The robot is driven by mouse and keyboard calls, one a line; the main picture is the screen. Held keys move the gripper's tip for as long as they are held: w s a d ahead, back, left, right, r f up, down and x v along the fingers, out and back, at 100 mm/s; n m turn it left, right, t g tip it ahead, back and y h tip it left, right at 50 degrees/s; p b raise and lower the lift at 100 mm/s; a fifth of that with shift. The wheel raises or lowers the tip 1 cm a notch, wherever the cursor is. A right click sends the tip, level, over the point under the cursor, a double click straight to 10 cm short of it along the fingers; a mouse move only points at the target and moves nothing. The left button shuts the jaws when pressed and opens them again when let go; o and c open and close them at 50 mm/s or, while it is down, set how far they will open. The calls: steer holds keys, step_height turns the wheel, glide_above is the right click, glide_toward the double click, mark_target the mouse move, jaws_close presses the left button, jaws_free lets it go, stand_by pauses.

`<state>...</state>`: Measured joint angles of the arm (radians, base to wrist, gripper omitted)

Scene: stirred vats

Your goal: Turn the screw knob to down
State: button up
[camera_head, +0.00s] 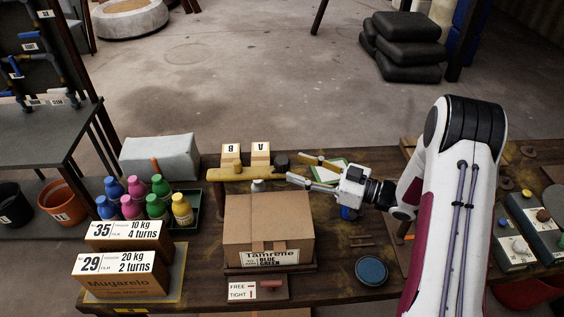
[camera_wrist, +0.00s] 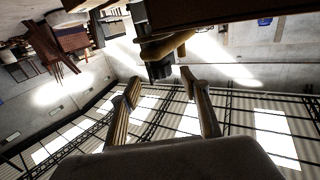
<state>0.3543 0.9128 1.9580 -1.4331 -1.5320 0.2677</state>
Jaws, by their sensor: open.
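A dark, round knob-like piece (camera_head: 281,160) sits at the right end of a yellow bar (camera_head: 238,173) near the back of the bench; I take it for the screw knob. Its marking and turned position cannot be read. My gripper (camera_head: 299,169) is open and empty, pointing left, with its fingertips just right of the dark piece. In the wrist view, the dark piece (camera_wrist: 158,68) shows beyond and between the two fingertips (camera_wrist: 160,78), with the yellow bar (camera_wrist: 167,46) behind it. I see no clear contact.
A cardboard box (camera_head: 268,222) stands in front of the bar. A FREE/TIGHT label plate (camera_head: 258,289) lies at the front. Blocks marked A and B (camera_head: 246,156) stand behind the bar. Coloured bottles (camera_head: 150,198) are at left, and a blue round lid (camera_head: 371,270) lies right of the box.

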mark_target(282, 160)
steer(key=shift+x, duration=2.95)
steer(key=c, duration=1.1)
